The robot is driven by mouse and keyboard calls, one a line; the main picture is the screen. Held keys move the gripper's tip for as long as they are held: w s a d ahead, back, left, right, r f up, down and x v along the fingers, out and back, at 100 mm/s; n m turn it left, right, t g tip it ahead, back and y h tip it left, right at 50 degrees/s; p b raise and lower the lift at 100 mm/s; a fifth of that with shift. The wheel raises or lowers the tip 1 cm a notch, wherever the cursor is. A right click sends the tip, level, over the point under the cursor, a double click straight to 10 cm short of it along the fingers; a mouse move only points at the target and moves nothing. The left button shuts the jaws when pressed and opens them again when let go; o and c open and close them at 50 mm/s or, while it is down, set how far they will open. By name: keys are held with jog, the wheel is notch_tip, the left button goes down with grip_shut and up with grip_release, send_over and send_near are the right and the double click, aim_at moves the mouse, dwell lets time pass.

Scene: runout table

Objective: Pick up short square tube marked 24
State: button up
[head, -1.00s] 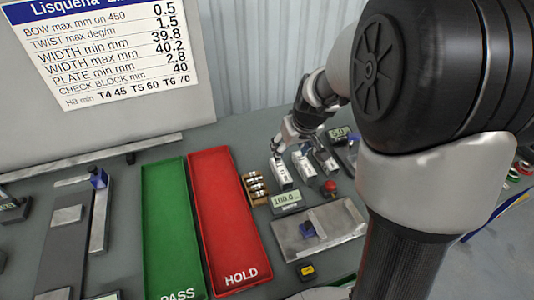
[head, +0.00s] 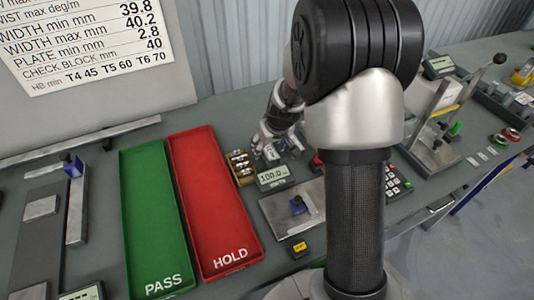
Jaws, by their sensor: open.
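Short square tubes (head: 271,154) stand or lie in a small group behind the 100.0 display, pale and metallic. Their marks are too small to read, so I cannot tell which is 24. My gripper (head: 268,142) is open at the back of the table, over the left end of this group. Its fingers are small and dark, and I cannot tell whether they touch or straddle a tube. My own arm hides part of the group's right side.
A green PASS tray (head: 158,220) and a red HOLD tray (head: 213,205) lie left, both empty. A display (head: 274,177), a wooden rack of small cylinders (head: 242,167) and a metal plate (head: 293,210) are close by. A lever press (head: 440,125) stands right.

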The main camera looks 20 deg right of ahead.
jog(key=shift+x, duration=0.8)
jog(key=shift+r, duration=0.1)
jog(key=shift+c, duration=0.2)
jog(key=c, duration=1.2)
